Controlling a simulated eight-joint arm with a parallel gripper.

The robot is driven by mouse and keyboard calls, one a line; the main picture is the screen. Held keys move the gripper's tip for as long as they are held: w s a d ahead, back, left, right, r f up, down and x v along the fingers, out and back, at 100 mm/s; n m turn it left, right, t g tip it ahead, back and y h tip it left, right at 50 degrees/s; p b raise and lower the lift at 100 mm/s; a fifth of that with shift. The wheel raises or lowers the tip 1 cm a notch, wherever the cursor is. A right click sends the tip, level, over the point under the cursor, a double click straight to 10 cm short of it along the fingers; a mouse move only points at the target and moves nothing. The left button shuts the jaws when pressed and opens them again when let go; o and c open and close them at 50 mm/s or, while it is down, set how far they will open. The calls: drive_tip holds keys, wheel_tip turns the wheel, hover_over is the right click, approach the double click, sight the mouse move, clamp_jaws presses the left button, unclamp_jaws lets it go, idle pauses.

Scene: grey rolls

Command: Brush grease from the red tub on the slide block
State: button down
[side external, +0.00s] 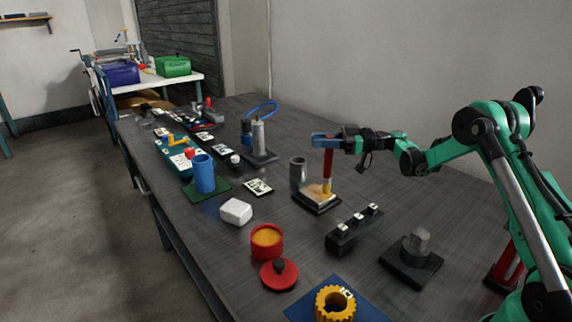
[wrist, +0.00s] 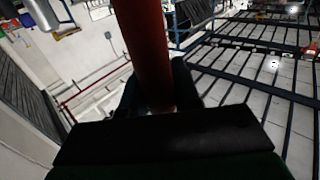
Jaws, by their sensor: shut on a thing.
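My gripper (side external: 326,141) is shut on a brush with a red handle (side external: 327,166). The handle hangs upright below the jaws, and its yellowish lower end (side external: 326,187) is at the top of the slide block (side external: 316,200), a pale block on a dark base. I cannot tell whether the bristles press on it. In the wrist view the red handle (wrist: 147,50) stands between the dark fingers. The red tub (side external: 267,243) is open, with orange-yellow grease inside.
A grey metal cup (side external: 298,172) stands close behind the slide block. A black rack (side external: 353,229) and a grey knob on a dark plate (side external: 415,247) are to its right. A white box (side external: 236,211), blue cup (side external: 203,174) and yellow gear (side external: 335,302) stand around. Bare table separates tub and block.

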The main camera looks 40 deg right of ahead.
drive_tip(key=shift+w+a, duration=0.65)
drive_tip(key=shift+w, duration=2.2)
drive_tip(key=shift+s, duration=3.85)
wheel_tip(320, 180, up, 8)
